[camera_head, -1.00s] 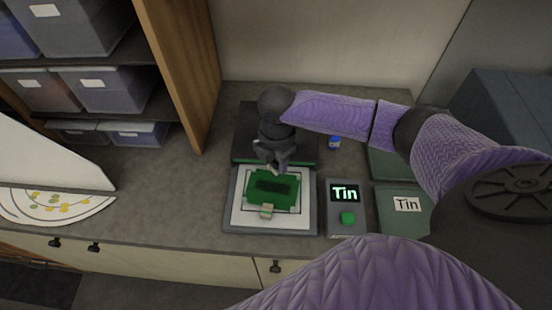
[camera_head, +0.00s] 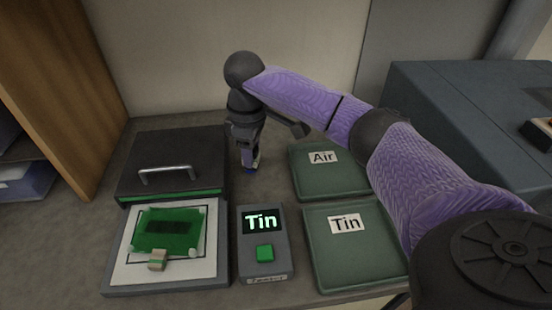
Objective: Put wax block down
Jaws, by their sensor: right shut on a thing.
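My right gripper (camera_head: 253,162) points down at the counter, to the right of the black case. It is shut on a small pale piece, which I take for the wax block; the fingers hide most of it. A small blue thing (camera_head: 248,170) shows right under the fingertips. I cannot tell whether the held piece touches it. My left gripper is not in view.
The black handled case (camera_head: 143,152) and the white work board (camera_head: 120,265) with a green panel (camera_head: 180,237) and a tan block (camera_head: 157,261) are left. The "Tin" control box (camera_head: 280,257) stands in front. Green "Air" (camera_head: 305,185) and "Tin" (camera_head: 330,262) trays are right.

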